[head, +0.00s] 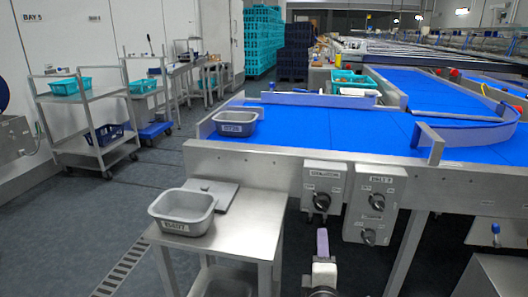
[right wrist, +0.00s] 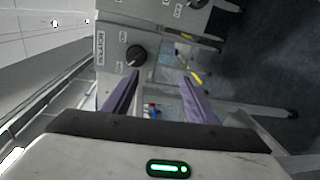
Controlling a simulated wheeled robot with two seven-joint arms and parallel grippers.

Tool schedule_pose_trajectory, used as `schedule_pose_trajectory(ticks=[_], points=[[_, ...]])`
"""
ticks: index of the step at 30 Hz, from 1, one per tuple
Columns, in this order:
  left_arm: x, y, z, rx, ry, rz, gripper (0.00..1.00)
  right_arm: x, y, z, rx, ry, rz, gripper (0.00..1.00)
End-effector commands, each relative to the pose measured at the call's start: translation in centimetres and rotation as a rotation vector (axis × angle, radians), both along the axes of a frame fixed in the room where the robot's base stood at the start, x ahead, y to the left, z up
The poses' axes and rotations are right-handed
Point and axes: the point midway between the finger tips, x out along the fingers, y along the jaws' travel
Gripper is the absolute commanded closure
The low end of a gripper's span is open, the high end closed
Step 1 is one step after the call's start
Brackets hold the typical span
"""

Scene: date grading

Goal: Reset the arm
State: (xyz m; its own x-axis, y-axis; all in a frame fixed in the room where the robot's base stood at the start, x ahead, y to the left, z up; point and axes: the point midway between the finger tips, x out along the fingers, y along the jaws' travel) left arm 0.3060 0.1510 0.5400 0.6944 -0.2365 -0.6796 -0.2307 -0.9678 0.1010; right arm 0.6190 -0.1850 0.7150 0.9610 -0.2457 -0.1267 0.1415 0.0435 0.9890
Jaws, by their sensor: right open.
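My right gripper (head: 322,245) shows at the bottom middle of the head view, in front of the conveyor and below the control boxes. Its purple fingers are seen nearly edge-on there. In the right wrist view the two purple fingers of my right gripper (right wrist: 157,80) stand apart with nothing between them. A grey control box with a black knob (right wrist: 137,55) appears beyond the fingers in that view, apart from them. My left gripper is in neither view.
A blue conveyor (head: 310,130) carries a grey tub (head: 236,117). A steel stand (head: 255,222) holds another grey tub (head: 186,222). Two control boxes (head: 324,188) hang on the conveyor's front. A shelf trolley (head: 90,98) stands at left. Grey floor is open at lower left.

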Motion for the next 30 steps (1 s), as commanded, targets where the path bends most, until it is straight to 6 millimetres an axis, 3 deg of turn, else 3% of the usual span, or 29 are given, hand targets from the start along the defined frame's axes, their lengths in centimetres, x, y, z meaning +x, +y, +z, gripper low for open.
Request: schedule_pose_trajectory(ticks=[3,7,12,15,20,27,30], points=[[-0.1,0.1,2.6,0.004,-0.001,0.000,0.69,-5.7,0.2,-5.2,0.290,0.153,0.005,0.47],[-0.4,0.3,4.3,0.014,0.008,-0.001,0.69,-14.0,1.2,-9.9,0.695,0.314,-0.047,0.47],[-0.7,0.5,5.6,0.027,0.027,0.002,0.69,-24.1,2.3,-11.8,1.164,0.445,-0.187,0.47],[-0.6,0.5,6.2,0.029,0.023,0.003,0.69,-28.2,2.6,-11.5,1.358,0.479,-0.270,0.47],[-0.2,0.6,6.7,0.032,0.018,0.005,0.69,-31.3,2.8,-11.0,1.521,0.497,-0.349,0.47],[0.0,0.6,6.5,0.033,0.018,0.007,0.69,-31.7,2.9,-11.1,1.548,0.498,-0.362,0.47],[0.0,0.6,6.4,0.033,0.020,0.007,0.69,-31.7,2.9,-11.1,1.546,0.499,-0.361,0.64]])
